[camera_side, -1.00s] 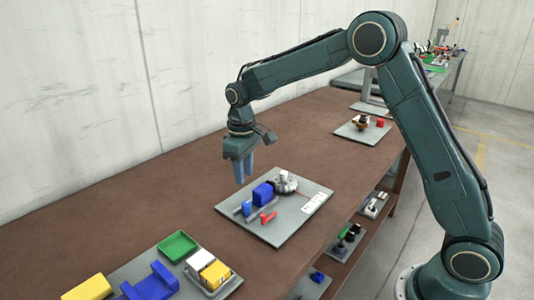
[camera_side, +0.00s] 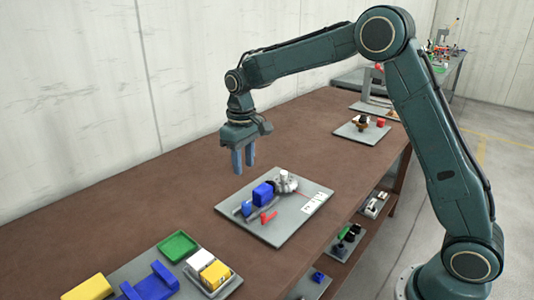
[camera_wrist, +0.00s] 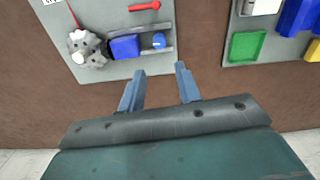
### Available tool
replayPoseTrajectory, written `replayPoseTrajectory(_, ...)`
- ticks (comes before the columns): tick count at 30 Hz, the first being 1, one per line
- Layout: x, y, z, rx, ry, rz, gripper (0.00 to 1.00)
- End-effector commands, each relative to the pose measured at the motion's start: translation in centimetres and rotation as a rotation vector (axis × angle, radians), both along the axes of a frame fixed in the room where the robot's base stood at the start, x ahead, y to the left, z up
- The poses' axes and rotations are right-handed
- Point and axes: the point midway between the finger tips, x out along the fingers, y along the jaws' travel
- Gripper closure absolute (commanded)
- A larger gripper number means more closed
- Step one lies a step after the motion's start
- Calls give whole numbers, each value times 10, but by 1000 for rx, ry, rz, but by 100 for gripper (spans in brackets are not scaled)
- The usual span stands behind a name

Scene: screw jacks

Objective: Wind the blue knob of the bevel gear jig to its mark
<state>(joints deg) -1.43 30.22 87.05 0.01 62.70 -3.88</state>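The bevel gear jig sits on a grey plate (camera_side: 235,221) on the brown bench. It carries a blue block (camera_side: 263,193), a grey bevel gear (camera_side: 286,183) with a white hub, and a small blue knob (camera_side: 247,208) at the block's left end. In the wrist view the knob (camera_wrist: 158,41) is beside the blue block (camera_wrist: 125,46), between grey rails. A thin red pointer (camera_side: 315,191) reaches from the gear toward a white marked card (camera_side: 313,203). My gripper (camera_side: 243,170) is open and empty above and behind the knob; its parted fingers (camera_wrist: 160,69) point toward the plate.
A red lever (camera_side: 268,217) lies in front of the knob. Another plate at front left holds a green tray (camera_side: 178,246), yellow and blue blocks (camera_side: 152,285) and a white-and-yellow part. A small plate (camera_side: 362,132) stands farther back. The bench between is clear.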

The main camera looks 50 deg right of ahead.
Motion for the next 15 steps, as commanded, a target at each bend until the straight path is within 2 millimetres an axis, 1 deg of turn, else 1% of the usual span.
replayPoseTrajectory(6, -1, 0, 5, 0, 0, -222, 66)
replayPoseTrajectory(9, -2, 0, 7, 0, 0, -299, 66)
replayPoseTrajectory(15, -2, 0, 8, 0, 0, -357, 66)
